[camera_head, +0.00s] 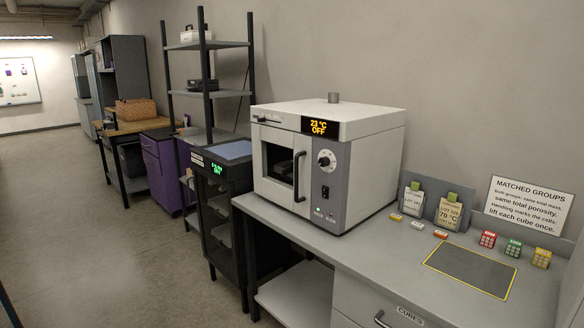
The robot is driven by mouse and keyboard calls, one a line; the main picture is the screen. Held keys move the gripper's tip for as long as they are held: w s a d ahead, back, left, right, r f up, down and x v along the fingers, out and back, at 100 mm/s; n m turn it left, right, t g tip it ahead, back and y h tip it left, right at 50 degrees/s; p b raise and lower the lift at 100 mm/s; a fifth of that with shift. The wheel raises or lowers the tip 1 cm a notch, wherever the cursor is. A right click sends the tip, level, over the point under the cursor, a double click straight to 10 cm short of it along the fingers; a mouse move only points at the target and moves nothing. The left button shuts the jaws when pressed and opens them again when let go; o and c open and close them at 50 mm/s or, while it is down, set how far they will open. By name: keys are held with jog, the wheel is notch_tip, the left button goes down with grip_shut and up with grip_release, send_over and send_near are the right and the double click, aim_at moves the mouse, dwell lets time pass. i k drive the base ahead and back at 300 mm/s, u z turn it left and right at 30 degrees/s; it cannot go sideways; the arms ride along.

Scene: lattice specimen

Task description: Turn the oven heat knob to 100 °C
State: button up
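The white and grey oven (370,150) stands on the grey bench in the middle of the head view. Its door, with a dark window (279,163) and a vertical black handle (300,176), looks shut. The round heat knob (325,161) is black on a pale dial, on the grey panel right of the door. The dial marks are too small to read. The display (319,126) above reads 23 °C and OFF. A black switch (325,192) sits below the knob, and a small green light (319,210) glows near the panel's bottom. My gripper is not in view.
The grey bench (400,268) carries two lot cards (449,213), several small coloured cubes (513,247), a yellow-edged dark pad (470,269) and a sign (528,206) at right. A dark cabinet (222,205) and a shelf rack (207,95) stand left. Open floor (100,250) lies at left.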

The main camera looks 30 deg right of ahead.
aim_at(323, 162)
jog(key=u, duration=0.6)
jog(key=k, duration=1.4)
jog(key=z, duration=0.6)
jog(key=i, duration=1.4)
jog(key=u, duration=0.5)
